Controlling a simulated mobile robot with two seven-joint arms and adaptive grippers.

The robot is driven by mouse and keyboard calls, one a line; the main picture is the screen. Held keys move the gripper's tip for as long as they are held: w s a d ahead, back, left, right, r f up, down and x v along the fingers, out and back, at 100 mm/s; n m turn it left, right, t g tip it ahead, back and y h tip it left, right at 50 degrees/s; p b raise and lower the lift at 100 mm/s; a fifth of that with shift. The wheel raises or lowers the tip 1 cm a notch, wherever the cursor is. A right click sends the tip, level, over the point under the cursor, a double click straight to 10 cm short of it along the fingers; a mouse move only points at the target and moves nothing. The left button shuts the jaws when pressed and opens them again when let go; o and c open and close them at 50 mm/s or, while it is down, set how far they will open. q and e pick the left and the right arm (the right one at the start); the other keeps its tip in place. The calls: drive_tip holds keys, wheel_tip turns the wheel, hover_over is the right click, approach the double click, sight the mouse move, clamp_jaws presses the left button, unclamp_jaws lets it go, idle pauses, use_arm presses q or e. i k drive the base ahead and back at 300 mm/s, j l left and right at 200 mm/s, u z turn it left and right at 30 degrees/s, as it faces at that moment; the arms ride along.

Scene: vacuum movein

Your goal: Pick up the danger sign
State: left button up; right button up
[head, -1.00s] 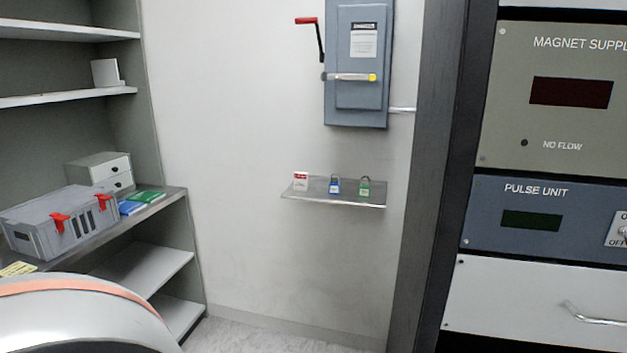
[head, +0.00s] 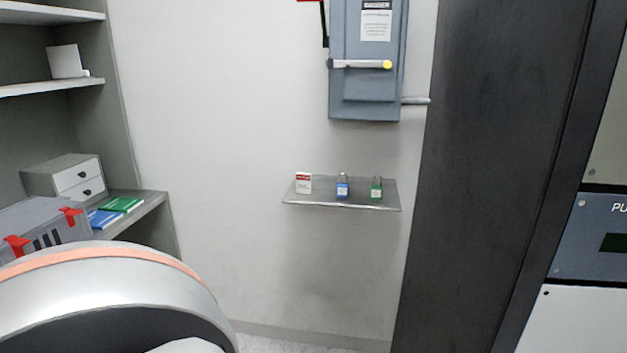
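The danger sign (head: 304,184) is a small white tag with a red top band. It stands at the left end of a small grey wall shelf (head: 340,205). A blue padlock (head: 342,187) and a green padlock (head: 376,188) stand to its right on the same shelf. Neither gripper is in view. A rounded white part of my own body with an orange stripe fills the lower left.
A grey electrical box (head: 368,70) with a lever hangs on the wall above the shelf. A dark cabinet (head: 480,180) stands at the right. Shelving at the left holds a grey toolbox (head: 45,225), books (head: 122,204) and a drawer unit (head: 78,178). Open floor is barely visible.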

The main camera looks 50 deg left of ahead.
sight(303, 179)
drive_tip(key=j+z, duration=0.4)
drive_tip(key=j, duration=0.55)
drive_tip(key=j+z, duration=0.25)
drive_tip(key=j, duration=0.7)
